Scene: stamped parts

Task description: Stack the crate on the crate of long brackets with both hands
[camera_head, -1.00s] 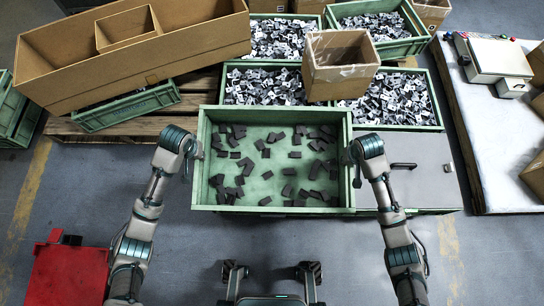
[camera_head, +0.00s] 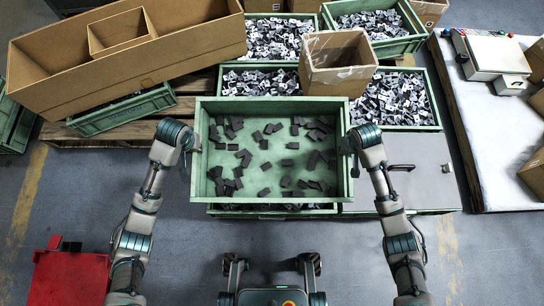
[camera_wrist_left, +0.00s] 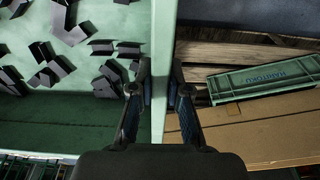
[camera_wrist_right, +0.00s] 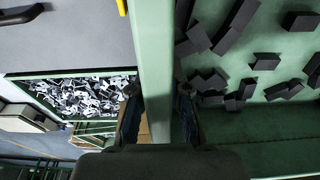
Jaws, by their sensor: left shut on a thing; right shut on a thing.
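A green crate (camera_head: 274,197) with dark flat blocks scattered on its floor hangs between my two grippers. My left gripper (camera_head: 193,165) is shut on its left wall, and the left wrist view shows the fingers (camera_wrist_left: 159,88) on both sides of that wall. My right gripper (camera_head: 353,163) is shut on the right wall, also seen in the right wrist view (camera_wrist_right: 158,90). Another green crate (camera_head: 325,213) shows below its front edge, mostly hidden. Green crates of pale metal parts stand behind (camera_head: 437,110); which holds the long brackets I cannot tell.
A cardboard box (camera_head: 340,80) sits on the back crates. A long cardboard box (camera_head: 130,75) leans over a smaller green crate (camera_head: 125,112) at left. A grey lid (camera_head: 415,175) lies right of the held crate. A red object (camera_head: 68,278) is at front left.

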